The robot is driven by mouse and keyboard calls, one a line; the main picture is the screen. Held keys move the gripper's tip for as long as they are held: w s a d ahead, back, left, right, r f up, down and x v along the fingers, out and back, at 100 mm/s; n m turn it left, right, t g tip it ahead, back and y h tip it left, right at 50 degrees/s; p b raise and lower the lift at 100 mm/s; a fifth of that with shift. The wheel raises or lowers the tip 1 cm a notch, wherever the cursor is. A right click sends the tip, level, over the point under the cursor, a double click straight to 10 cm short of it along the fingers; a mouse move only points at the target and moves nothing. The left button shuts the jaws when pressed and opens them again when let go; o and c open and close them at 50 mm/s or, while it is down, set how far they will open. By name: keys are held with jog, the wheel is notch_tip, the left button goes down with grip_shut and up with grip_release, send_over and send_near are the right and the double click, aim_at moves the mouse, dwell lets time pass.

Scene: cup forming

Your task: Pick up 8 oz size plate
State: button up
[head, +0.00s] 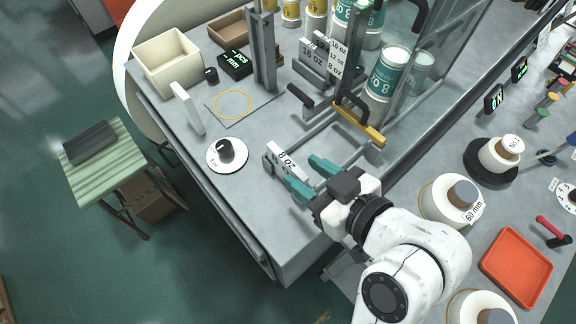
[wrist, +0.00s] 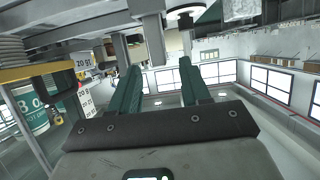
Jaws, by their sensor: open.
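A white block labelled "8 oz" (head: 285,158) sits at the front of the machine on the grey bench. A round white disc (head: 227,155) with a black knob lies left of it; its small marking appears to read "8 oz". My gripper (head: 299,170) is open, its two teal fingers pointing toward the labelled block, with the tips close to it. I cannot tell whether they touch it. In the wrist view the open fingers (wrist: 158,66) have a grey post (wrist: 153,38) beyond the gap between them, and no plate is seen held.
Labelled plates (head: 313,56) stand in a rack behind, near several cups. An 8 oz cup (head: 386,72) stands by the machine's yellow-handled frame (head: 358,124). A cream bin (head: 168,62) and an upright white panel (head: 187,108) are at left. A red tray (head: 516,266) lies right.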

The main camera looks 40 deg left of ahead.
aim_at(289, 162)
jog(key=shift+p+x, duration=0.85)
jog(key=shift+x, duration=2.1)
jog(key=shift+r, duration=0.2)
jog(key=shift+c, duration=0.3)
grip_shut()
